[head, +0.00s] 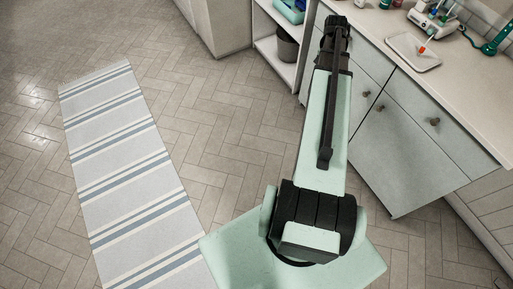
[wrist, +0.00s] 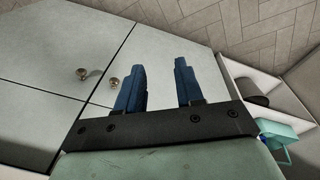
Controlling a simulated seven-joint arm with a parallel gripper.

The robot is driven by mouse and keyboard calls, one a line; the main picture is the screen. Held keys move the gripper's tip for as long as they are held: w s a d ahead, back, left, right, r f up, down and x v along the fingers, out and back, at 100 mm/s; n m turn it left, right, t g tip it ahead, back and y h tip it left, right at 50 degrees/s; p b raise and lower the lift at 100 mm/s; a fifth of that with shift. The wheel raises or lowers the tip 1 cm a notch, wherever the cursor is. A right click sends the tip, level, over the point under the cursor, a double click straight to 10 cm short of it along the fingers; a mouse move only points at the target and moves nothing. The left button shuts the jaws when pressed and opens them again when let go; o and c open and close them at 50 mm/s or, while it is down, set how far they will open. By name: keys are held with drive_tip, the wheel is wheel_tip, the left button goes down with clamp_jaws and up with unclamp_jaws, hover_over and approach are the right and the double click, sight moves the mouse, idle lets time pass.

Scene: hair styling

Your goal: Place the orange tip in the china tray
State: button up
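A small orange tip (head: 423,49) shows at the top right of the head view, over the pale tray (head: 405,46) on the counter. It looks joined to a thin pale piece rising toward the equipment behind; whether it rests on the tray is too small to tell. My gripper (wrist: 160,66) shows in the wrist view with its two blue fingers apart and nothing between them. It faces the cabinet front and floor, away from the tray. In the head view my arm hides the fingers. Neither tip nor tray shows in the wrist view.
The counter (head: 470,95) runs along the right above cabinet doors with knobs (head: 434,121). A white device (head: 432,18) and a green cord-like item (head: 495,40) stand behind the tray. Open shelves hold a dark pot (head: 287,46). A striped rug (head: 130,170) lies left.

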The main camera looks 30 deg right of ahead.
drive_tip(key=s+a+f+n+g+y, duration=0.1)
drive_tip(key=a+f+n, duration=0.2)
drive_tip(key=a+f, duration=0.95)
drive_tip(key=s+a+f+n+g+y, duration=0.1)
drive_tip(key=s+a+f+n+g, duration=0.15)
drive_tip(key=a+f, duration=1)
drive_tip(key=s+a+f+n+g, duration=0.1)
drive_tip(key=s+a+f+n, duration=0.2)
drive_tip(key=s+a, duration=0.7)
drive_tip(key=s+a+f+n+g, duration=0.1)
drive_tip(key=s+a+f+n, duration=0.3)
drive_tip(key=s+a, duration=0.6)
drive_tip(key=shift+a+f+g+h, duration=0.3)
drive_tip(key=shift+a+g, duration=0.05)
drive_tip(key=shift+a, duration=0.3)
drive_tip(key=shift+s, duration=0.1)
